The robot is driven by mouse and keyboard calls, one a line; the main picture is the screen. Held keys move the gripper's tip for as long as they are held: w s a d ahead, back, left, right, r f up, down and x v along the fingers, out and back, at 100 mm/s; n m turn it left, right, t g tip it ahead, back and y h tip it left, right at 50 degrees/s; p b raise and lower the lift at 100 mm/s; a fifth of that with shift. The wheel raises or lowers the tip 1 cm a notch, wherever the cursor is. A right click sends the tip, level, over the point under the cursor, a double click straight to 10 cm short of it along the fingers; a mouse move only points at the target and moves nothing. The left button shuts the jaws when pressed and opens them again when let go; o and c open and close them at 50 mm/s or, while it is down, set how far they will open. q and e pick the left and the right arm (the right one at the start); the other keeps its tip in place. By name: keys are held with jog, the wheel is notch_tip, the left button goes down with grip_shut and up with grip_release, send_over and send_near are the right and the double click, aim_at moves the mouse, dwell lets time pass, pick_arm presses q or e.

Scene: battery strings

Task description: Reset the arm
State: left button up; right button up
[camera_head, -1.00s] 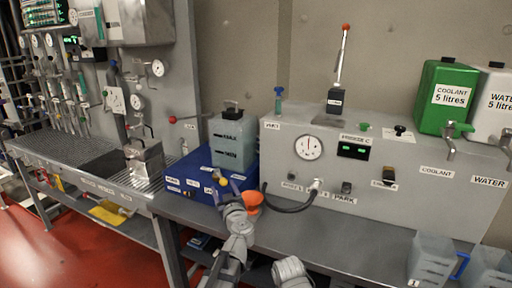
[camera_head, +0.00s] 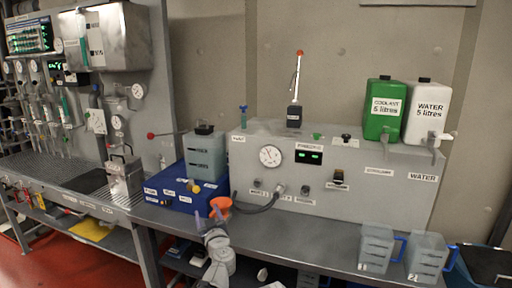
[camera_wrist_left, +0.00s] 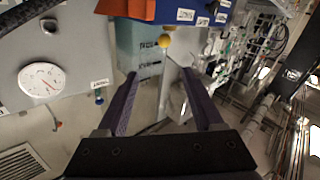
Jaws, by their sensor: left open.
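My left gripper (camera_head: 208,217) is low in the middle of the head view, in front of the blue box (camera_head: 181,200) and the bench. In the left wrist view its two dark purple fingers (camera_wrist_left: 165,95) are wide apart with nothing between them. An orange funnel-shaped piece (camera_head: 221,205) shows right beside the fingers in the head view; I cannot tell whether they touch. The wrist view is tilted and shows the blue box (camera_wrist_left: 200,12), a yellow knob (camera_wrist_left: 164,41) and a dial (camera_wrist_left: 41,79) beyond the fingers. My right gripper is not in view.
A grey console (camera_head: 345,185) with a dial, display and hose stands on the bench. A green coolant can (camera_head: 384,109) and a white water can (camera_head: 428,112) sit on it. Two clear jugs (camera_head: 376,248) stand at the bench's right front. The bench front between funnel and jugs is clear.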

pick_arm(q)
jog(key=d+f+m+h, duration=0.1)
jog(key=d+m+h, duration=0.6)
jog(key=d+h, duration=0.25)
jog(key=s+d+f+m+g+h, duration=0.25)
jog(key=s+f+g, duration=0.4)
jog(key=f, duration=0.35)
jog(key=s+a+f+n+g+y, duration=0.1)
jog(key=s+a+f+g+y, duration=0.2)
jog(key=s+a+f+g, duration=0.45)
jog(key=s+a+f+n+g+y, duration=0.2)
jog(key=s+a+f, duration=0.25)
jog(key=s, duration=0.65)
jog(key=s+d+r+m+g+y+p, duration=0.1)
jog(key=s+d+r+m+p, duration=0.2)
jog(key=s+d+r+p, duration=0.3)
jog(key=d+r+p, duration=0.2)
jog(key=d+r, duration=0.1)
jog(key=d, duration=0.1)
jog(key=shift+s+m+y+p, duration=0.35)
jog(key=shift+y+p, duration=0.05)
